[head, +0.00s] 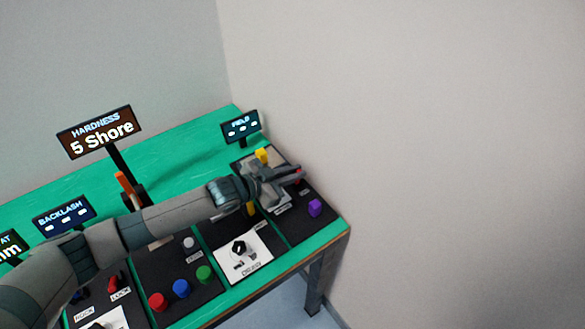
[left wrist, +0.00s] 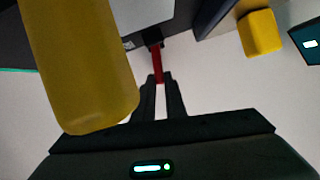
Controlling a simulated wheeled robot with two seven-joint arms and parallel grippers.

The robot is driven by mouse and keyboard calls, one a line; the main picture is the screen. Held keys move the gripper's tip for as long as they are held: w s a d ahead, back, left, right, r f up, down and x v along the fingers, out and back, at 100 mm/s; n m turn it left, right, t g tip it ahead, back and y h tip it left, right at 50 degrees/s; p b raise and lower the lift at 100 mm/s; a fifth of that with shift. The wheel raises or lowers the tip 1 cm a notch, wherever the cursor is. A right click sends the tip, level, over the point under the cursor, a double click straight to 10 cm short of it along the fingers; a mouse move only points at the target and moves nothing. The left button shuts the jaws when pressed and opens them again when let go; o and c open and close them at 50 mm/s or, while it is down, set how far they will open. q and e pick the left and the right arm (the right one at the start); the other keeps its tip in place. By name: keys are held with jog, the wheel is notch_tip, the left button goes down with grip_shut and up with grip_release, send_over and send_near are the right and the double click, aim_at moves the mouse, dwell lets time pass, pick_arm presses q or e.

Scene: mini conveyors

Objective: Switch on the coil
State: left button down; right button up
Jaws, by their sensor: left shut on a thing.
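My left gripper (head: 297,171) reaches over the rightmost dark panel (head: 298,226) on the green table. In the left wrist view its fingers (left wrist: 161,82) are closed on the end of a small red lever (left wrist: 157,58). The lever rises from a dark base. In the head view the red lever (head: 298,181) shows only as a bit of red beside the fingertips. The small labels on this panel are too blurred to read, so I cannot tell which control is named coil. My right gripper is not in view.
A large yellow handle (left wrist: 85,65) is close to the wrist camera. A white dial plate (head: 243,262) and red, blue and green buttons (head: 181,289) lie nearer. A wall (head: 440,150) stands right.

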pick_arm(q)
jog(key=shift+s+d+f+m+t, duration=0.15)
jog(key=shift+s+d+m+t, duration=0.2)
jog(key=shift+s+m, duration=0.2)
jog(key=shift+s+d+f+m+t+y, duration=0.25)
jog(key=shift+s+f+m+y, duration=0.1)
jog(key=shift+m, duration=0.3)
jog(key=shift+s+d+f+m+t+b, duration=0.4)
jog(key=shift+m+t+b, duration=0.2)
jog(key=shift+m, duration=0.2)
jog(key=shift+s+d+f+m+t+y+b, duration=0.15)
jog(key=shift+s+f+m+t+y+b, duration=0.25)
jog(key=shift+m, duration=0.4)
jog(key=shift+r, duration=0.1)
jog(key=c, duration=1.8)
grip_release()
